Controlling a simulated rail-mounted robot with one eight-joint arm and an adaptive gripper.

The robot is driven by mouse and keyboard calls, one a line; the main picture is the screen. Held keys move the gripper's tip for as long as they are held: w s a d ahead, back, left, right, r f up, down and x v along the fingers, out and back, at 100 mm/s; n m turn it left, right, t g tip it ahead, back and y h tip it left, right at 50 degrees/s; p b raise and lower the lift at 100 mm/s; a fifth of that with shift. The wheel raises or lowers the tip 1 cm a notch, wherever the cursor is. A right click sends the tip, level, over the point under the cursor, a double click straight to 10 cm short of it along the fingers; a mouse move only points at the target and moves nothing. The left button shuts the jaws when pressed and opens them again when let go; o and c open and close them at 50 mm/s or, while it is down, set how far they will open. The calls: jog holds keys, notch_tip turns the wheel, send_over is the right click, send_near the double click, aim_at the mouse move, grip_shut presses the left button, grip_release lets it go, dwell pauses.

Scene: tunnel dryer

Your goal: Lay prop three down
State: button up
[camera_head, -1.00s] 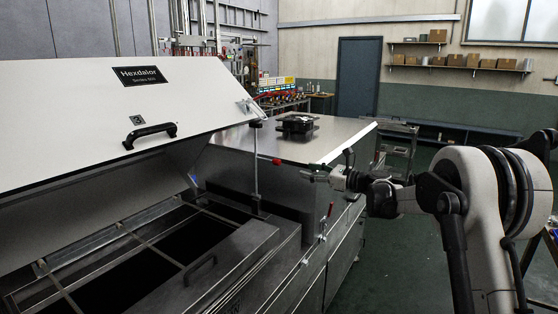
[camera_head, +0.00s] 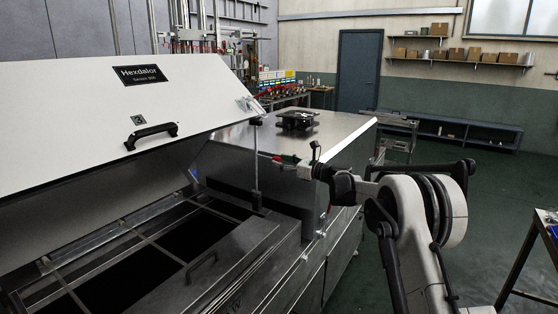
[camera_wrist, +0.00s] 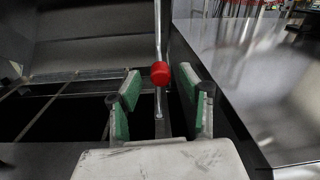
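The prop (camera_head: 256,165) is a thin, upright metal rod at the right end of the raised white lid (camera_head: 90,95). Its top is near the lid's corner, but I cannot tell whether they touch. In the wrist view the rod (camera_wrist: 158,35) carries a red knob (camera_wrist: 160,73). My gripper (camera_wrist: 160,88) is open, with its green-padded fingers on either side of the knob's line. The knob appears at or just beyond the fingertips, not clamped. In the head view my gripper (camera_head: 277,158) reaches the prop from the right and partly hides the knob.
The open dryer bay with its metal grid (camera_head: 150,240) lies below the lid. A steel cover top (camera_head: 330,130) with a dark fitting (camera_head: 297,119) stands beyond my gripper. A table (camera_head: 545,225) is at the right edge. The floor between is clear.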

jog(key=shift+w+a, duration=0.4)
jog(key=shift+a, duration=0.2)
jog(key=shift+c, duration=0.2)
grip_shut()
